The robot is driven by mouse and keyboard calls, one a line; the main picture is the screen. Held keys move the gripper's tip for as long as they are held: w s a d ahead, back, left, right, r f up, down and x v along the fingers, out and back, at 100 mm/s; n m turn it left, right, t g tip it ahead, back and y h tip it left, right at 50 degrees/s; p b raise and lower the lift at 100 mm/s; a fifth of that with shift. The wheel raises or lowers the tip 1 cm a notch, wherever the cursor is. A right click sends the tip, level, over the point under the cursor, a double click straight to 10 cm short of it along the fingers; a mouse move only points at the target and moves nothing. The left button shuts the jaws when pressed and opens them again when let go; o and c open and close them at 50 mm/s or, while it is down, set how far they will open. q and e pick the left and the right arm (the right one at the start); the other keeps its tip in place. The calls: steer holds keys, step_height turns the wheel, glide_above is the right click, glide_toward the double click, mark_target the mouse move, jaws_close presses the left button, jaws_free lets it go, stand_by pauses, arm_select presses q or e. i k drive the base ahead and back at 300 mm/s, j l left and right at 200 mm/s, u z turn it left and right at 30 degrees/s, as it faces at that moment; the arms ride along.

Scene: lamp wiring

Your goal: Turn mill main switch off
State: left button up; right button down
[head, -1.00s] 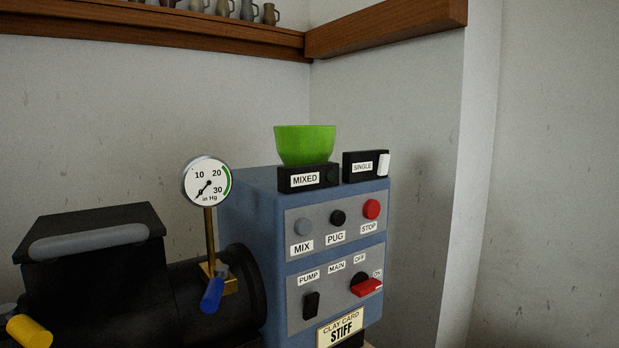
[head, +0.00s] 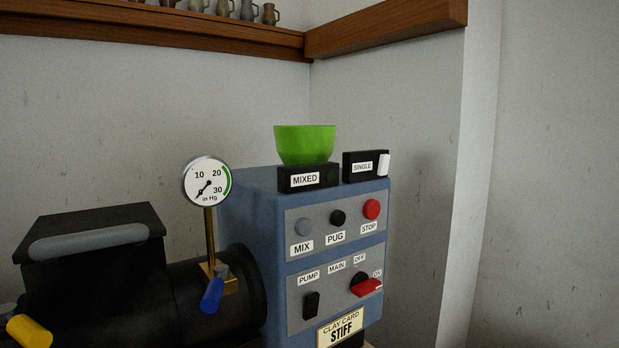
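The mill main switch (head: 367,287) is a red handle on a black round base, on the lower right of the blue control box's front panel. Its red handle points to the right, toward the ON label (head: 378,274). The OFF label (head: 359,259) is above the switch, and the MAIN label (head: 337,267) is at its upper left. Neither of my grippers shows in the head view.
The blue control box (head: 262,215) also carries a black pump switch (head: 311,305), MIX, PUG and red STOP (head: 371,209) buttons. A gauge (head: 206,182) and black mill (head: 95,250) are left. The right side looks clear.

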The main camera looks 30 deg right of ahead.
mark_target(361, 285)
steer(key=z, duration=1.3)
